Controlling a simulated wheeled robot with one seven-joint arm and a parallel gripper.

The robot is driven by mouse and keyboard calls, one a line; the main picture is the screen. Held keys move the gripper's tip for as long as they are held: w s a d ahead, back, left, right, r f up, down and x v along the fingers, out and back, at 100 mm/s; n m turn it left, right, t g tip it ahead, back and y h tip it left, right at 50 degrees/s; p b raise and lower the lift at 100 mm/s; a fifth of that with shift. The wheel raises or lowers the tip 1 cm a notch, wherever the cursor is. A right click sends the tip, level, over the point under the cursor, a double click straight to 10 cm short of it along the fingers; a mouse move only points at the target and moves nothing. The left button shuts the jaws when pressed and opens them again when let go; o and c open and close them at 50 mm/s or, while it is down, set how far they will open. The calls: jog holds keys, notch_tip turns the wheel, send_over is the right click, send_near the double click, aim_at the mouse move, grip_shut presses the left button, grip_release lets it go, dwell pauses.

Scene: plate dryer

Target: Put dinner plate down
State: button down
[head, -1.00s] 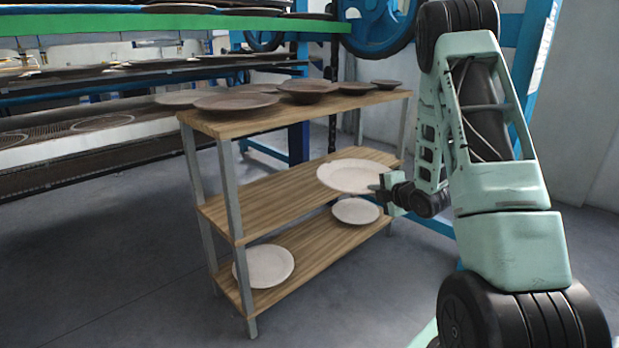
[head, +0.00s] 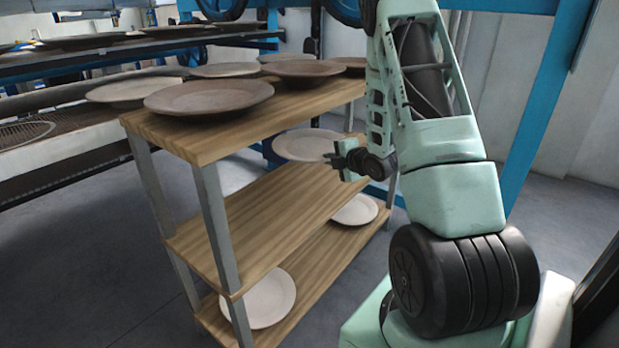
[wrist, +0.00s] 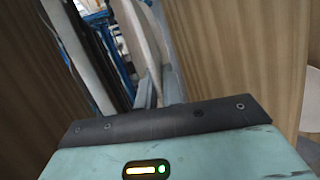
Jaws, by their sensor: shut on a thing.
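A pale dinner plate (head: 303,145) is held roughly level above the far end of the middle wooden shelf (head: 265,215), below the top shelf. A gap seems to show between plate and shelf; the exact height is hard to judge. My gripper (head: 335,160) is shut on the plate's near right rim. In the wrist view the plate (wrist: 143,40) shows nearly edge-on, running from the gripper fingers (wrist: 152,88), with wood on both sides.
The rack's top shelf (head: 200,145) carries several brown plates (head: 209,96). The bottom shelf holds one pale plate (head: 262,298) at the near end and another (head: 355,210) at the far end. The middle shelf's near part is bare. Grey posts (head: 222,255) stand at the corners.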

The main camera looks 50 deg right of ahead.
aim_at(331, 196)
notch_tip(331, 196, down, 10)
jog(key=b, duration=0.3)
jog(key=shift+r+b, duration=0.25)
jog(key=shift+b, duration=0.05)
jog(key=shift+r, duration=0.1)
jog(key=c, duration=1.9)
grip_release()
jog(key=shift+f, duration=0.25)
jog(key=shift+o, duration=0.4)
jog(key=shift+r, duration=0.15)
jog(key=shift+s+r, duration=0.1)
jog(key=shift+s, duration=0.1)
jog(key=p+v, duration=0.3)
jog(key=v, duration=0.8)
jog(key=shift+s, duration=0.3)
jog(key=shift+a, duration=0.1)
